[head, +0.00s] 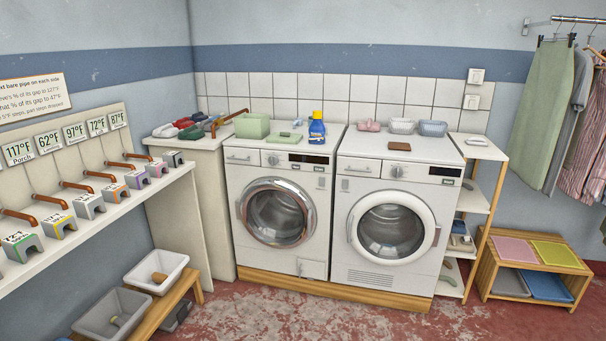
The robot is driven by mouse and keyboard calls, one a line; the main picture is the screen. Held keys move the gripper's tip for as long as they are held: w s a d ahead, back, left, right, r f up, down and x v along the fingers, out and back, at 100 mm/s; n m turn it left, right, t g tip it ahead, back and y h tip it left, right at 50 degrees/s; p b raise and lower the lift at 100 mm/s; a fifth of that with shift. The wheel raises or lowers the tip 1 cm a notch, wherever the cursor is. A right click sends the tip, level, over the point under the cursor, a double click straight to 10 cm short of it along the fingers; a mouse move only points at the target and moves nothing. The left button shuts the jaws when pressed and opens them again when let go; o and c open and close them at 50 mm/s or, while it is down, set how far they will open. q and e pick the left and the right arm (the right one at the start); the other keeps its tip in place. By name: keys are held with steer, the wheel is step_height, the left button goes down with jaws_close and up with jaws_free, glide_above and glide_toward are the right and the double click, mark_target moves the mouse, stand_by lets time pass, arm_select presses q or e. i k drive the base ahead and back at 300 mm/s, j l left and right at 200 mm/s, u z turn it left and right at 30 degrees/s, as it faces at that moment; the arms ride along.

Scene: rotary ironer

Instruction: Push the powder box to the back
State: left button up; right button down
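A light green box (251,127), which looks like the powder box, stands on top of the left washing machine (245,180), near its left rear corner. A flat green item (285,138) lies to its right, nearer the front. A blue bottle with a yellow cap (317,129) stands further right on the same top. The tiled wall is behind the box. Neither of my grippers shows in the head view, and nothing touches the box that I can see.
The right machine (395,190) carries a pink item (370,125), two small baskets (402,126) and a brown block (400,146). A side cabinet (185,143) holds colored items. A bench with two bins (156,271) stands at lower left. The red floor ahead is clear.

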mark_target(250, 126)
steer(key=i+u, duration=0.1)
steer(key=i, duration=0.9)
steer(key=i+l, duration=0.2)
steer(key=i, duration=0.8)
steer(key=j+u, duration=0.05)
